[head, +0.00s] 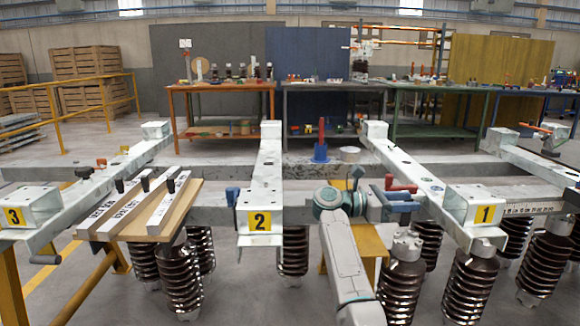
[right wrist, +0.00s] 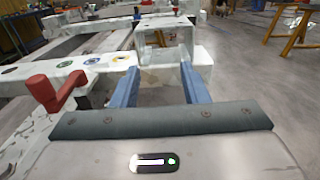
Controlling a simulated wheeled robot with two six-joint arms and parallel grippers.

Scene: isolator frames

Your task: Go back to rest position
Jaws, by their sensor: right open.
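My right arm rises from the bottom middle of the head view. Its right gripper (head: 408,207) points to the right, over the grey cross beam between the frames labelled 2 (head: 262,195) and 1 (head: 470,200). In the right wrist view, the blue fingers of the right gripper (right wrist: 158,72) are spread apart with nothing between them. A red handle (head: 400,186) is close to the gripper in the head view. It also shows left of the fingers in the right wrist view (right wrist: 48,92). My left gripper is in neither view.
A board with several labelled bars (head: 158,226) lies by frame 3 (head: 30,207). Ribbed brown insulators (head: 472,290) hang under the frames. Workbenches (head: 222,88) line the back. Open floor (right wrist: 255,75) shows right in the right wrist view.

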